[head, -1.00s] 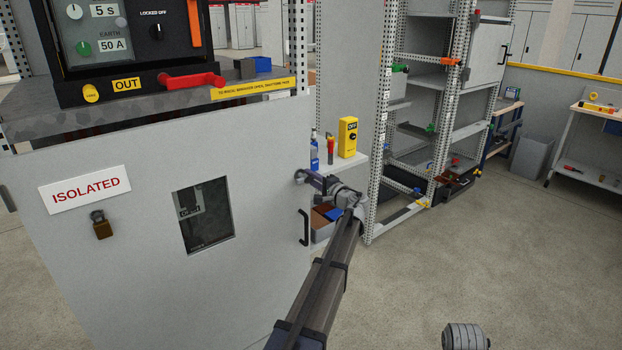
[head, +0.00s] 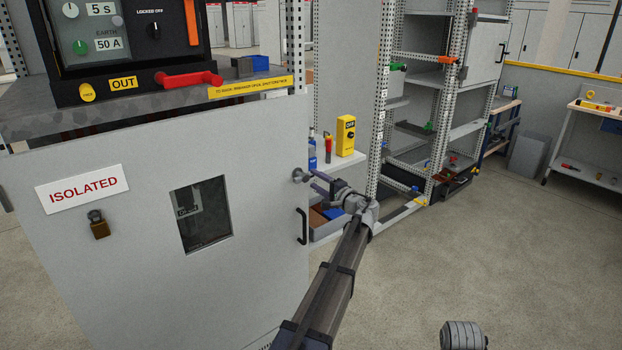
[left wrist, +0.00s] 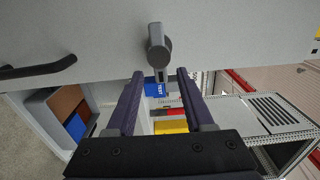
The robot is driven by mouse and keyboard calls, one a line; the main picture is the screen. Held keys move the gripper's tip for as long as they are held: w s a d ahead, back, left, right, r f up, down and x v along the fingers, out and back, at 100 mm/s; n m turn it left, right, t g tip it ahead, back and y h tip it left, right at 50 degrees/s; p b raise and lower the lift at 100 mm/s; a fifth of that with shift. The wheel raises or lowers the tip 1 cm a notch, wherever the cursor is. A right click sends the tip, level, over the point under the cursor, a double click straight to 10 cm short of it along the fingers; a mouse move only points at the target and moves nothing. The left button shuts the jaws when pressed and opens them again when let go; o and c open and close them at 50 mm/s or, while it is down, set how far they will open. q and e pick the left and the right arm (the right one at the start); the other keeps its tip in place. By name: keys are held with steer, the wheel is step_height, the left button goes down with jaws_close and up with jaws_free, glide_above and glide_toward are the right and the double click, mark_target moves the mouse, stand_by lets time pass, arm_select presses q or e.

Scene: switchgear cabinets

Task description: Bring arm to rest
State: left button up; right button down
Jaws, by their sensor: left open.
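My left gripper (head: 318,181) is open and empty beside the right edge of the grey cabinet door (head: 130,270). Its fingers point at the small round door knob (head: 299,174), with a little space between. In the left wrist view the two dark fingers (left wrist: 160,88) stand apart, and the grey knob (left wrist: 158,45) sits just beyond their tips, not between them. My left arm stretches up from the bottom of the head view. My right gripper is not in view.
The door carries a black handle (head: 302,226), an "ISOLATED" sign (head: 83,188), a brass padlock (head: 99,230) and a window. A yellow box (head: 346,136) stands on a shelf behind. An open rack (head: 430,110) stands further right. The floor (head: 530,255) at right is clear.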

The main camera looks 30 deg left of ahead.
arm_select(q)
steer(key=v, duration=0.3)
steer(key=shift+s+d, duration=0.15)
steer(key=shift+d, duration=0.05)
steer(key=s+d+f+g+h+p, duration=0.2)
steer(key=s+d+f+h+p, duration=0.1)
steer(key=s+d, duration=0.9)
steer(key=s+d+f+g+h+p, duration=0.2)
steer(key=s+d+f+h, duration=0.3)
steer(key=s+d, duration=0.7)
steer(key=s+d+f+g+h+p, duration=0.3)
steer(key=s+d+h+p, duration=0.2)
steer(key=s+d, duration=0.7)
steer(key=shift+s+f+n+h, duration=0.4)
steer(key=shift+s+h, duration=0.2)
steer(key=shift+h, duration=0.6)
